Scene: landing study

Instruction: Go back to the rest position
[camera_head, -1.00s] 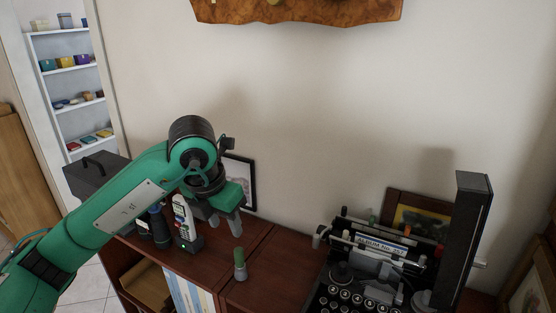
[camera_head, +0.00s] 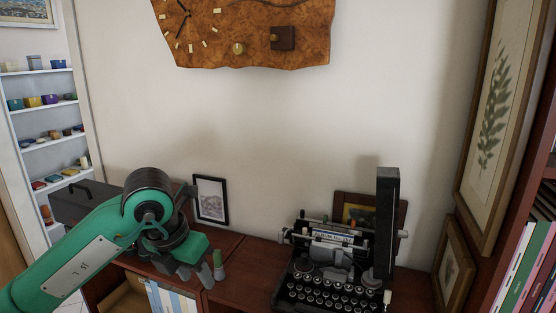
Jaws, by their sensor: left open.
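My left gripper (camera_head: 196,273) is at the end of the green arm that comes in from the left, low over the dark red cabinet top. Its fingers point down, are open, and hold nothing that I can see. My right gripper is not in view.
A framed picture (camera_head: 211,200) leans on the wall behind the arm. A wooden clock (camera_head: 245,35) hangs above.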

